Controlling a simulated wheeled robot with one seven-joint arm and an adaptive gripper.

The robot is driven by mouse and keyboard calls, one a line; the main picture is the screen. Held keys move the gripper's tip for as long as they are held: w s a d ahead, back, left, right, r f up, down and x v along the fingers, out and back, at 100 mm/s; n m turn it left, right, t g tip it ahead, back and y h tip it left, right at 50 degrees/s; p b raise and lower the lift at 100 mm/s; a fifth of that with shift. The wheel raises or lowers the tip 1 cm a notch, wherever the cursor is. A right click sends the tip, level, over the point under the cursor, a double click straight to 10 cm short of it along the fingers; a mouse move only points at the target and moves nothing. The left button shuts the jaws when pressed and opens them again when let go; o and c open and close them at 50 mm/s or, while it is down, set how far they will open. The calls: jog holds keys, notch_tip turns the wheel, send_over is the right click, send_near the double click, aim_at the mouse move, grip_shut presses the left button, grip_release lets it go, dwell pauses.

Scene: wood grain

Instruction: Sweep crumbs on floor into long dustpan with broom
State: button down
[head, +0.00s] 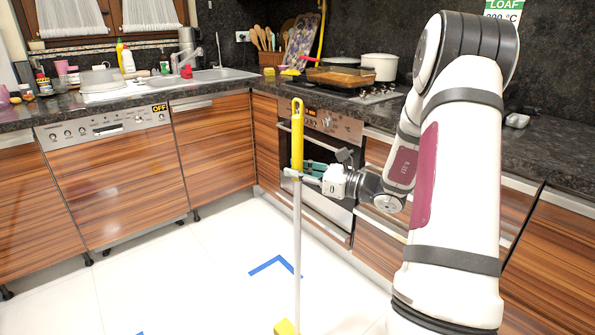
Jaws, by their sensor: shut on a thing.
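My gripper (305,174) is shut on an upright long-handled tool with a yellow grip (297,130) and a thin grey pole (297,240). The gripper holds it at the lower end of the yellow grip, in front of the oven. A yellow piece (286,327) at the pole's foot is cut off by the bottom edge, so I cannot tell whether the tool is the broom or the long dustpan. I see no second such tool on the floor and no crumbs.
Blue tape corner marks (276,264) lie on the white tiled floor (190,270), which is open at left and centre. Wooden cabinets (120,185) and the oven (325,170) border it. A dark counter (555,155) holds pots, a pan and a sink.

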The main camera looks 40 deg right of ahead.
jog(key=shift+f, duration=0.35)
jog(key=shift+a, duration=0.1)
jog(key=a, duration=0.2)
jog(key=shift+a+r, duration=0.15)
jog(key=shift+a, duration=0.25)
dwell(0.4)
jog(key=shift+s+a, duration=0.1)
jog(key=shift+a, duration=1.55)
jog(key=shift+a, duration=1.35)
